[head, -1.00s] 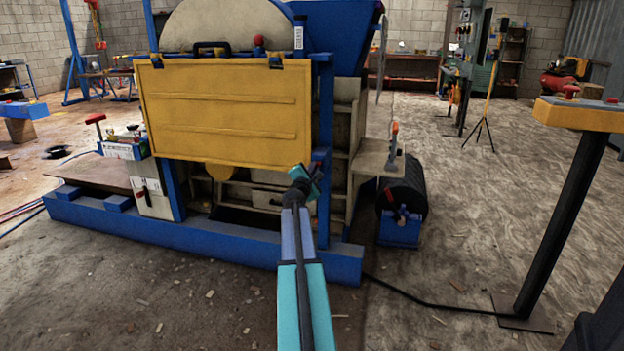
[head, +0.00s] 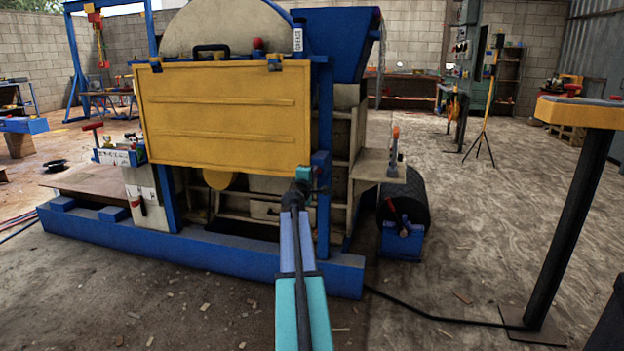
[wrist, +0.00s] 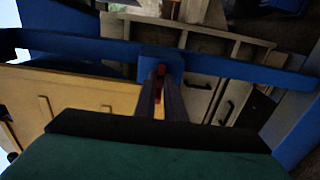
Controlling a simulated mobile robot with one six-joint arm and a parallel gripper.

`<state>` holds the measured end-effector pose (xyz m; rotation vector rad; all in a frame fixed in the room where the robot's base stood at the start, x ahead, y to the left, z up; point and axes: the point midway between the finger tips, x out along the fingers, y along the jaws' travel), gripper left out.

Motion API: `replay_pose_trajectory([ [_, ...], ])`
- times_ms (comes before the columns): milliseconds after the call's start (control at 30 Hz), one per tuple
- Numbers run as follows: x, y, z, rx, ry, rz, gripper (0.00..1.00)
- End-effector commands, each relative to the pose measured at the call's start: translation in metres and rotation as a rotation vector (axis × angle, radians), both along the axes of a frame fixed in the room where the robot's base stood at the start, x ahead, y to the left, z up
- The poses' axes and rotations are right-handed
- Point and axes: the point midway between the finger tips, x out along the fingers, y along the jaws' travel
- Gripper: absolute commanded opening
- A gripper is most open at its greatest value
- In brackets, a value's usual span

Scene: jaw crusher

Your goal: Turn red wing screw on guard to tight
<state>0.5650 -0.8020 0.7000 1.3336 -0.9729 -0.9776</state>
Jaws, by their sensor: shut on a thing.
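The yellow guard panel (head: 225,115) hangs on the front of the blue-framed crusher and shows at the left in the wrist view (wrist: 75,105). My gripper (head: 303,176) is at the guard's lower right corner, by the blue post. In the wrist view my two dark fingers (wrist: 160,95) are shut around the red wing screw (wrist: 160,70). Only a little of the red shows between the fingertips, against a blue bracket (wrist: 160,60). In the head view my gripper hides the screw, and how far it is turned cannot be told.
The blue base beam (head: 200,255) runs low across the front of the machine. A shelf (head: 375,165) juts out to the right of the post. A yellow-topped stand (head: 580,113) is at the right.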

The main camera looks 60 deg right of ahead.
Motion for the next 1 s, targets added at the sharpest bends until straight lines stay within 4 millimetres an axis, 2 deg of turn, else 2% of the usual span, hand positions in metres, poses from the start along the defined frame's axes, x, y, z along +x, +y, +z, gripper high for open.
replay_pose_trajectory([
  [33, -0.008, -0.0043, -0.0011, 0.004, -0.003, -0.017, 0.0],
  [400, -0.0081, -0.0043, -0.0002, 0.005, -0.005, -0.018, 0.0],
  [433, -0.0081, -0.0043, -0.0002, 0.005, -0.005, -0.018, 0.13],
  [533, -0.0066, -0.0035, -0.0001, 0.005, -0.005, -0.015, 0.28],
  [1000, -0.0037, 0.0027, 0.0001, 0.004, -0.005, -0.007, 0.28],
])
